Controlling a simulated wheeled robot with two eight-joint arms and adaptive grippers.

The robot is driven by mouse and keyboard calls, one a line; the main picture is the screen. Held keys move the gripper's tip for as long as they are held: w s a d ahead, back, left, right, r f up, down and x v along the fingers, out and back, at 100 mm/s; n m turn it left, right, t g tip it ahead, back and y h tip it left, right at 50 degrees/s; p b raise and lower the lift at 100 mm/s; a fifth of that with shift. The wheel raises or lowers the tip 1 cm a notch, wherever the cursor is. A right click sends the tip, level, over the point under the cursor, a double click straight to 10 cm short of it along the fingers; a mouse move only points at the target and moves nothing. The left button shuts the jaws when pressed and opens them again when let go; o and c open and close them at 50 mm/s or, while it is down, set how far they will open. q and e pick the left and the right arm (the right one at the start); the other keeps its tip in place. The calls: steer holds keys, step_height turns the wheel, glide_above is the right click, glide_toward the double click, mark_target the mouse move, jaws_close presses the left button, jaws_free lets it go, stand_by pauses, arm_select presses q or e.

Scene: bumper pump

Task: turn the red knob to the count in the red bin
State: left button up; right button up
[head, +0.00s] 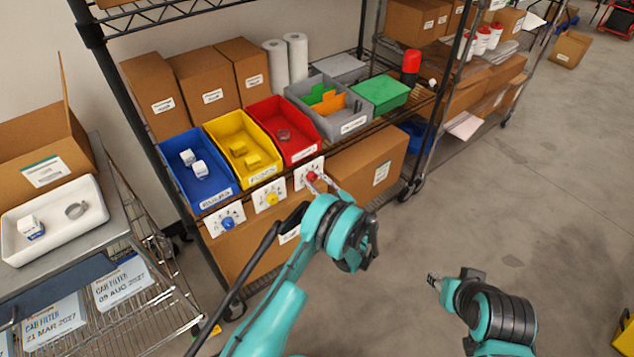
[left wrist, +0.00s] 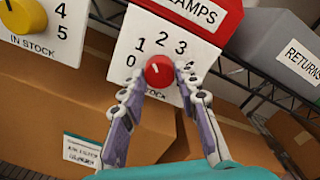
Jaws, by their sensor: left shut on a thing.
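The red knob (head: 312,176) sits on a white dial plate below the red bin (head: 303,155). In the left wrist view the knob (left wrist: 159,70) is ringed by numbers; 0 to 3 are readable and the rest is covered by a fingertip. A pale mark shows on the knob, but its exact pointing is hard to read. My left gripper (head: 322,184) has its fingertips on either side of the knob, shut on it. In the red bin lies a grey ring clamp (head: 284,135); I cannot tell if it is a single one. My right gripper (head: 433,281) hangs away from the rack.
Beside the red bin stand a yellow bin (head: 217,127), a blue bin (head: 183,143) and a grey returns bin (head: 318,117). A yellow knob (head: 272,199) and a blue knob (head: 228,223) sit to the left. A white tray (head: 92,231) holds a small box and a clamp.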

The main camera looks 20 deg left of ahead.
arm_select(q)
steer(key=shift+n, duration=1.2)
steer(key=o, duration=1.2)
steer(key=shift+c, duration=0.2)
steer(key=v, duration=1.2)
